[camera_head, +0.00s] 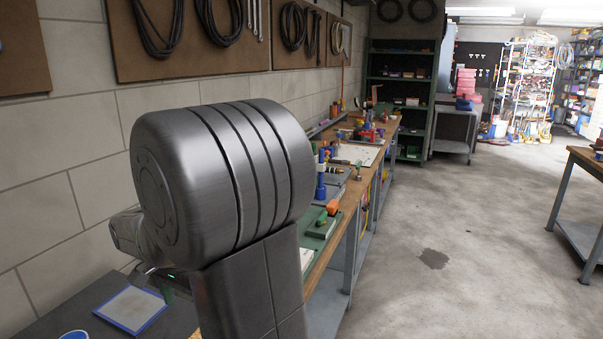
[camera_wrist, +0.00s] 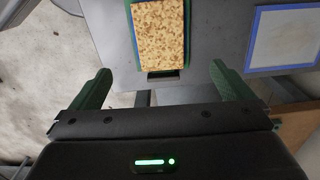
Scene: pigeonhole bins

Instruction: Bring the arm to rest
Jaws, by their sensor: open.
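My gripper (camera_wrist: 160,70) shows in the wrist view with its two green fingers spread wide apart. It is open, and nothing is held between the fingers. A tan speckled flat piece (camera_wrist: 158,32) with blue and green edges lies beyond the fingertips on a grey surface. In the head view my own arm fills the middle and hides most of the gripper and what lies under it. Only a small green light shows beside the arm there.
A white panel with a blue border (camera_head: 133,308) lies on the dark bench top; it also shows in the wrist view (camera_wrist: 285,36). A long cluttered workbench (camera_head: 355,165) runs along the block wall. Open concrete floor (camera_head: 460,240) lies to the right, before another table (camera_head: 583,165).

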